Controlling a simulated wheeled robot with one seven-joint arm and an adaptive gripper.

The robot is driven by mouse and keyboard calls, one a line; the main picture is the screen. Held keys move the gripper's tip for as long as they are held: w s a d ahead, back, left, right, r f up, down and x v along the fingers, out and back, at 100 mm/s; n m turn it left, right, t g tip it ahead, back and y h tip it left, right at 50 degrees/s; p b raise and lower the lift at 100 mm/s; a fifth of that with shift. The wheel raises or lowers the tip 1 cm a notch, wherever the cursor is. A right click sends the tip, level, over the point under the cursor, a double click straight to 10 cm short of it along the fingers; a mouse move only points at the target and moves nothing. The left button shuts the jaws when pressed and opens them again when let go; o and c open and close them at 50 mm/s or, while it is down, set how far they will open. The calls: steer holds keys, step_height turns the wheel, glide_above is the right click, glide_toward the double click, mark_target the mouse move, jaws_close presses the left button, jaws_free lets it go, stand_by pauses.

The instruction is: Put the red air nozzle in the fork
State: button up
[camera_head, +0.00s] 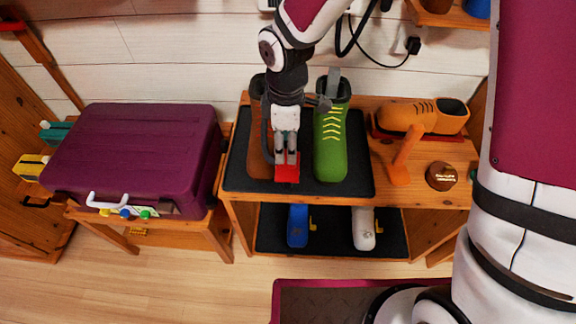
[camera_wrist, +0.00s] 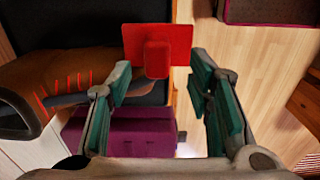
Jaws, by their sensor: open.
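A red piece with a flat plate and a raised block, which looks like the red air nozzle (camera_head: 287,174), is at the front edge of the black mat, just below my gripper (camera_head: 287,156). In the wrist view, the red nozzle (camera_wrist: 181,40) lies ahead of and between the two spread green-padded fingers of my gripper (camera_wrist: 160,72). The fingers are open, with gaps on both sides of the block. I cannot surely pick out the fork; an orange upright piece (camera_head: 404,158) stands in front of the orange shoe.
A brown shoe (camera_head: 259,140) and green shoe (camera_head: 330,145) flank my gripper closely. An orange shoe (camera_head: 422,116) and round brown tin (camera_head: 441,176) are at right. Blue (camera_head: 298,226) and white (camera_head: 363,228) shoes sit below. A purple suitcase (camera_head: 135,155) stands left.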

mark_target(288, 171)
steer(key=shift+w+d+f+b, duration=0.1)
steer(key=shift+f+b, duration=0.2)
steer(key=shift+f, duration=2.55)
jaws_close()
